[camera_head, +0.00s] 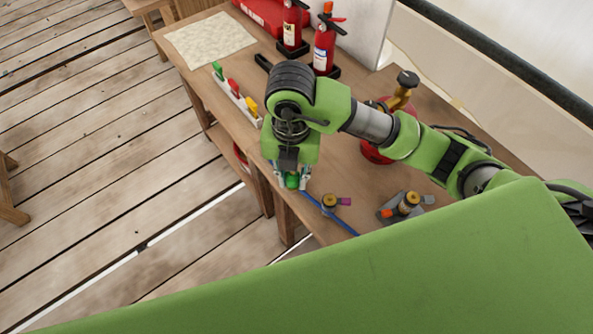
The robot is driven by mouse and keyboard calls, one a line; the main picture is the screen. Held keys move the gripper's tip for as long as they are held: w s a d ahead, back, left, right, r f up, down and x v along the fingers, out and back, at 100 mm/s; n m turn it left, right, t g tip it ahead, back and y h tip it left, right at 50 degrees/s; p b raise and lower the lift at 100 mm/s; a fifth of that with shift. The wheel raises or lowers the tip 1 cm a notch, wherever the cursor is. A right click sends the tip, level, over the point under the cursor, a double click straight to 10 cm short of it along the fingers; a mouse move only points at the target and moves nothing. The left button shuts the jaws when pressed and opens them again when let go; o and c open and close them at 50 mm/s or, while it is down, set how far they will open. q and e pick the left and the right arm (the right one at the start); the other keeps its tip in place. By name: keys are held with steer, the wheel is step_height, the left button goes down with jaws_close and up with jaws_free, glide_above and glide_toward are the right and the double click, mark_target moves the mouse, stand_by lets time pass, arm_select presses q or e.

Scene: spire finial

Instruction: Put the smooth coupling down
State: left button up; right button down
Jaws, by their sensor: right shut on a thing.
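My right gripper (291,177) points down over the front edge of the wooden table. It is shut on a small green piece, which I take to be the smooth coupling (292,182); the fingers and the wrist above hide most of it. I cannot tell whether the piece touches the table. A blue line (345,225) runs along the tabletop just right of the gripper. A brass-coloured fitting (329,200) with a purple end lies there. My left gripper is not in view.
A grey plate with a brass-and-orange fitting (408,202) sits to the right. A white rack (236,97) holds green, red and yellow pieces. Fire extinguishers (324,46), a red case (262,12) and a pale mat (210,40) are at the back.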

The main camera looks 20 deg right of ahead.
steer(key=w+d+f, duration=0.1)
steer(key=w+d+f+p, duration=0.1)
steer(key=w+f, duration=0.3)
steer(key=shift+d+f, duration=0.15)
steer(key=shift+d, duration=0.25)
steer(key=shift+w+d+f+p, duration=0.15)
steer(key=shift+w+f+p, duration=0.15)
steer(key=shift+w+f, duration=0.2)
step_height(320, 180, down, 3)
steer(key=shift+w+d+f+p, duration=0.1)
steer(key=shift+p, duration=0.75)
steer(key=shift+f, duration=0.15)
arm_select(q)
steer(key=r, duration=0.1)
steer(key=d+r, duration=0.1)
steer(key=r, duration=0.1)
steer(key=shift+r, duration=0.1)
arm_select(e)
steer(key=shift+f, duration=0.1)
steer(key=shift+f+b, duration=0.15)
steer(key=shift+b, duration=0.15)
steer(key=c, duration=1.8)
jaws_free()
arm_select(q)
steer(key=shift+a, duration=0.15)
